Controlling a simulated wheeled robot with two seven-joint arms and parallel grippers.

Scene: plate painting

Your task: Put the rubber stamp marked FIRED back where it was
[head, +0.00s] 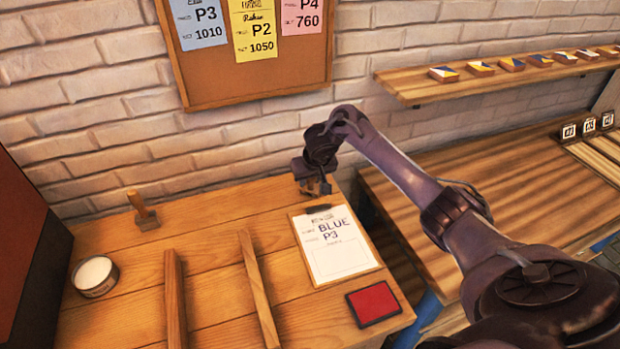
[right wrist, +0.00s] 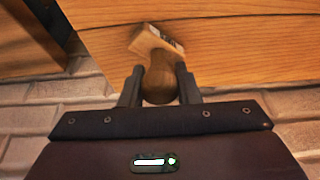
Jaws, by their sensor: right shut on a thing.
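My right gripper (head: 312,178) is at the back right of the wooden work table (head: 120,255), just behind the clipboard. In the right wrist view, my right gripper (right wrist: 160,90) is shut on the round wooden handle of a rubber stamp (right wrist: 159,77). The stamp's base has a small label, too small to read. I cannot tell whether the base touches the table. A second stamp (head: 146,217) stands upright at the table's back left, with no readable marking. My left gripper is in neither view.
A clipboard (head: 334,252) reading "BLUE P3" and a red pad (head: 373,303) lie in front of my right gripper. Two wooden rails (head: 259,290) run along the table's middle. A round white tin (head: 94,276) is at left. A brick wall (head: 100,110) stands behind.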

